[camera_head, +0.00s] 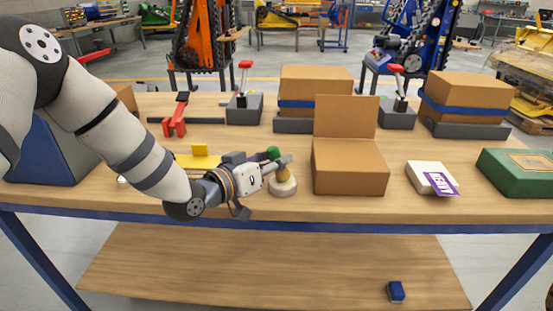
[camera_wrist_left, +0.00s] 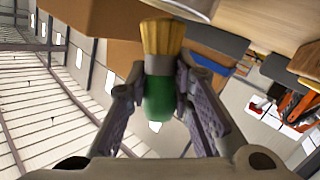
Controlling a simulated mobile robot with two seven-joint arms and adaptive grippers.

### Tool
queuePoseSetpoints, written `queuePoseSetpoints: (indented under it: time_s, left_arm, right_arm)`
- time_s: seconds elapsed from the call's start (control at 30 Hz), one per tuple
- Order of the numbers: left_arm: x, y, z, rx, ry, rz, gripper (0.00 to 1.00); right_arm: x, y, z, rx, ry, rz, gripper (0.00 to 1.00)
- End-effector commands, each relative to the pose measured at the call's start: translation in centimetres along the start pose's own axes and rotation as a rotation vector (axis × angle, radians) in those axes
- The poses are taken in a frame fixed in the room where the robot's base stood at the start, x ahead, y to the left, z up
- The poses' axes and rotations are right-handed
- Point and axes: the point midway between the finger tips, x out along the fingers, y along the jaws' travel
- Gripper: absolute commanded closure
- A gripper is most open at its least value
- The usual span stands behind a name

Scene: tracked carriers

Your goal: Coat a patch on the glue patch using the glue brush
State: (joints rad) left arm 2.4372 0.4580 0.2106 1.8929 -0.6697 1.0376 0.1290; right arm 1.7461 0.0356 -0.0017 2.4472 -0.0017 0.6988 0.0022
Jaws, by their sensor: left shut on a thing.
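My left gripper (camera_head: 282,164) is shut on the glue brush. The brush's green handle (camera_head: 273,152) stands up at the fingers. In the left wrist view the fingers grip the green handle (camera_wrist_left: 159,98), and the yellow bristles (camera_wrist_left: 162,38) point away from the gripper. A round pale pot (camera_head: 283,187) stands on the table just below the gripper. A round metallic rim (camera_wrist_left: 185,8) shows at the bristle tips in the left wrist view; I cannot tell whether they touch. I cannot make out which surface is the glue patch. My right gripper is not in view.
An open cardboard box (camera_head: 350,168) stands right of the gripper. A white box with a purple label (camera_head: 430,178) and a green case (camera_head: 518,173) lie farther right. Red-handled clamps (camera_head: 245,105) and taped boxes (camera_head: 465,93) line the back. The front strip is clear.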

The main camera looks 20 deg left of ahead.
Motion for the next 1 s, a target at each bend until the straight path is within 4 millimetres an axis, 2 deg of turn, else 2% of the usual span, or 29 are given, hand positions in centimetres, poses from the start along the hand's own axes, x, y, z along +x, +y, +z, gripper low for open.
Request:
queuePoseSetpoints:
  time_s: [1.0]
  left_arm:
    - [0.06,-0.22,0.64,0.000,-0.002,-0.001,1.00]
  right_arm:
    - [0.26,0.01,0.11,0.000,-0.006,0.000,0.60]
